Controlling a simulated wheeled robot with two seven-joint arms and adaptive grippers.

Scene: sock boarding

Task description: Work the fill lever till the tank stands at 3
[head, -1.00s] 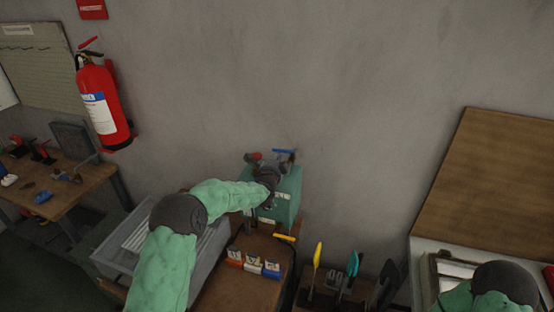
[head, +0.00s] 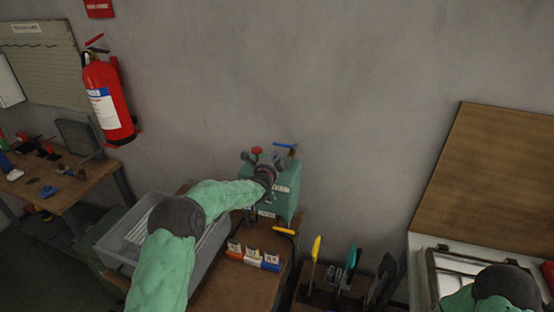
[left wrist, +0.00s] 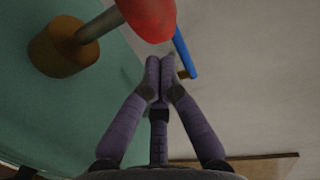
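A teal tank box (head: 286,198) stands on the wooden bench against the wall. A lever with a red knob (head: 257,150) rises at its top left, and a blue handle (head: 285,145) sits at its top right. My left gripper (head: 273,160) is at the top of the box, between them. In the left wrist view, its purple fingers (left wrist: 160,62) meet at the tips and look empty, just below the red knob (left wrist: 150,18). The lever's brass base (left wrist: 57,48) shows at left. Whether the fingers touch the lever is unclear. No level reading is legible. My right gripper is out of view.
A grey tray (head: 122,245) lies under my left arm. Small labelled boxes (head: 252,257) sit in front of the tank box, and upright tools (head: 350,265) stand right of them. A fire extinguisher (head: 108,100) hangs on the wall at left.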

